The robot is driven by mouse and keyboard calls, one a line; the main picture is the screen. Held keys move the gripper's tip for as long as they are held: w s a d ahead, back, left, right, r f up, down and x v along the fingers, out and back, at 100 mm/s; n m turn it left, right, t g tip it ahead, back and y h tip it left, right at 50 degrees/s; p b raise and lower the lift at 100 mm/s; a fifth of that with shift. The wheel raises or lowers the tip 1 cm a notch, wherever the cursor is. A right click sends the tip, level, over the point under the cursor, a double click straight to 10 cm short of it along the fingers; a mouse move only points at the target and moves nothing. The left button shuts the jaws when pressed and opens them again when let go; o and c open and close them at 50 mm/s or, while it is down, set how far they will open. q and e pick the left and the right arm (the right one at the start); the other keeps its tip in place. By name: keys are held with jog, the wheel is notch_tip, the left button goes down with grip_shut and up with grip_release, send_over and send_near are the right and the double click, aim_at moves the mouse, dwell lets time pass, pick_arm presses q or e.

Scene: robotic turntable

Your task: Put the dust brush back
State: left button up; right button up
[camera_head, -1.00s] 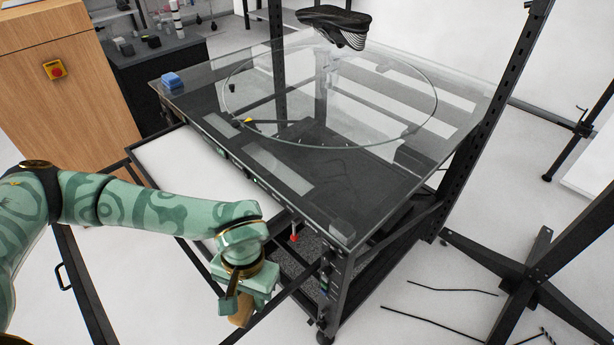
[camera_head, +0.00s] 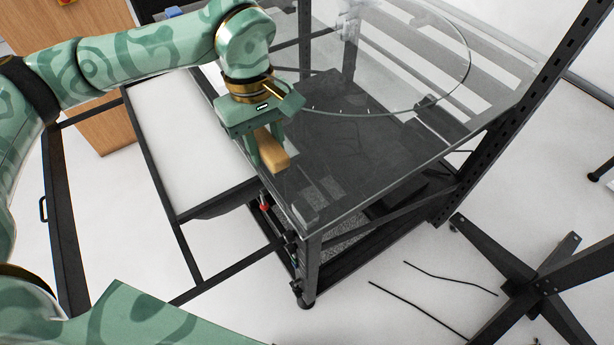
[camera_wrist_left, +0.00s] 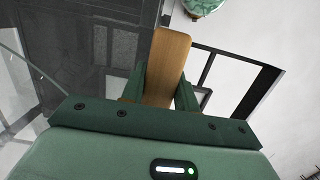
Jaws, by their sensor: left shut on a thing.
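My left gripper (camera_head: 264,148) is shut on the dust brush (camera_head: 277,158), which shows as a tan wooden block jutting out past the fingers. It is held over the near left edge of the glass-topped turntable table (camera_head: 345,190); I cannot tell how high above it. In the left wrist view, the brush's wooden body (camera_wrist_left: 166,62) stands between the two green fingers of the left gripper (camera_wrist_left: 163,92). Its bristles do not show. My right gripper is out of view.
A black frame with a white panel (camera_head: 185,130) stands along the table's left side. A wooden cabinet (camera_head: 108,130) is behind it. A dark upright post (camera_head: 540,95) rises at the right. A black stand (camera_head: 540,285) and thin rods lie on the floor at lower right.

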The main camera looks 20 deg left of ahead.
pick_arm(q)
jog(key=b, duration=0.2)
send_over(307, 188)
jog(key=a, duration=0.1)
notch_tip(307, 188, down, 6)
jog(key=shift+w+f, duration=0.1)
jog(key=f, duration=0.2)
jog(key=f+b, duration=0.1)
jog(key=shift+w+d+f+b, duration=0.1)
jog(key=shift+d+f+b, duration=0.2)
jog(key=shift+d+f, duration=0.05)
jog(key=shift+f, duration=0.1)
jog(key=o, duration=0.9)
jog(key=shift+o, duration=0.2)
